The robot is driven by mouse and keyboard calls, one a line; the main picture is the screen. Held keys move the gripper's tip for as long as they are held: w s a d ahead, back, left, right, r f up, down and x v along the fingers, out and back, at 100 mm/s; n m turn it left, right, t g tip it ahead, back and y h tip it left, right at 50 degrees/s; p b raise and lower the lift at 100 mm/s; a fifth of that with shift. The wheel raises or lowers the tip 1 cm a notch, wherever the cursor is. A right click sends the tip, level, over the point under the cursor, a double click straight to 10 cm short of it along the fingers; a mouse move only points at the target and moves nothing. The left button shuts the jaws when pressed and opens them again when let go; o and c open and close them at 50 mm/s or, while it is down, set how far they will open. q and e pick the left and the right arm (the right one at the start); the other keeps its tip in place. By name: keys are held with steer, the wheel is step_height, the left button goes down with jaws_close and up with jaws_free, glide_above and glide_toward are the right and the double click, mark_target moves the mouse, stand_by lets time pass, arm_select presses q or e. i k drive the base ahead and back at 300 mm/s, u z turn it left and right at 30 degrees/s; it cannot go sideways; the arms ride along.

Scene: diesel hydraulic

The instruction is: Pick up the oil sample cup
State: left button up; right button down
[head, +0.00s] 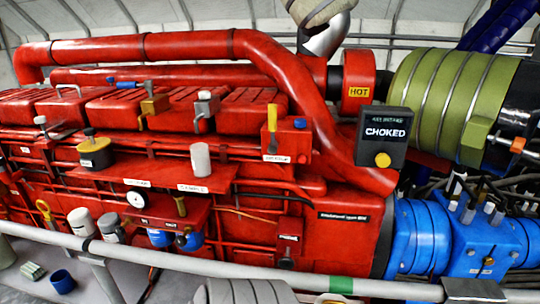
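A light grey, cup-sized cylinder (200,160) stands upright on the red shelf (222,176) on the engine's side, just behind a small white label (192,188). A short blue open cup (62,281) stands on the grey surface at the lower left. I cannot tell for certain which of these is the oil sample cup, as the label is too small to read. Neither of my grippers shows in the head view, and nothing is seen touching either the cylinder or the cup.
A grey rail (150,257) crosses the front. Levers and a round gauge (137,199) stick out around the shelf. A dark "CHOKED" indicator (384,133) and blue housing (425,237) are at the right.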

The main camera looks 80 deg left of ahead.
mark_target(200, 153)
steer(key=i, duration=1.1)
steer(key=u, duration=2.45)
